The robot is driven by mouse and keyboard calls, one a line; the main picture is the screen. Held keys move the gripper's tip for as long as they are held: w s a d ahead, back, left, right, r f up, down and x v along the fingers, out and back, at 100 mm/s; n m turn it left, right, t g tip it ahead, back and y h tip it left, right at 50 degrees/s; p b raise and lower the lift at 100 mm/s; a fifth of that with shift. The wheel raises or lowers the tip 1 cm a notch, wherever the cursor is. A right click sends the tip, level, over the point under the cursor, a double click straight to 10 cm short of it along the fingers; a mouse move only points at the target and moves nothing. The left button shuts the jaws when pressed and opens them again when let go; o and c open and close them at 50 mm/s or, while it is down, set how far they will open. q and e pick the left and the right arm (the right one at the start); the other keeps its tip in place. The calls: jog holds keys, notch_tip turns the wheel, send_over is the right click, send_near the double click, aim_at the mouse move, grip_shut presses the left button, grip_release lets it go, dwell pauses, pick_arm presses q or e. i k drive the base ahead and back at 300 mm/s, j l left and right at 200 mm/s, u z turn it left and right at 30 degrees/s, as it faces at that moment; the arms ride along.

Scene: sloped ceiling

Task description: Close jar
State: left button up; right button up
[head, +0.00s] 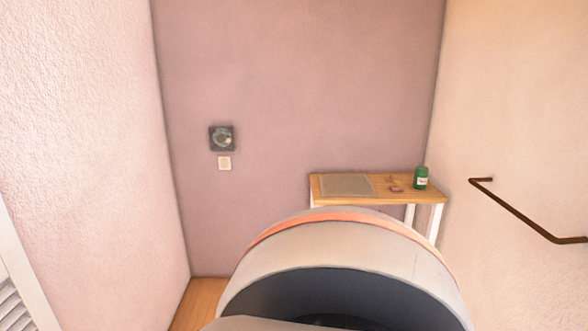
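A small green jar (421,178) with a pale label stands upright near the right end of a narrow wooden table (345,201) against the back wall. I cannot tell whether its top is covered. A small reddish-pink object (396,189) lies on the table just left of the jar; it is too small to identify. Neither of my grippers is in view.
A flat beige mat (346,185) covers the table's left part. A dark rail (530,218) runs along the right wall. A dark dial (222,138) and a white switch (224,163) are on the back wall. Wooden floor (200,300) shows at lower left.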

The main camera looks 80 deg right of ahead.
aim_at(421, 172)
jog(key=z, duration=3.45)
jog(key=i+j+z, duration=0.2)
jog(key=i, duration=0.35)
jog(key=i+j+z, duration=0.2)
jog(key=i, duration=0.35)
jog(key=i+j+z, duration=0.2)
jog(key=i, duration=0.3)
jog(key=i+j+z, duration=0.25)
jog(key=i, duration=0.25)
jog(key=j, duration=0.1)
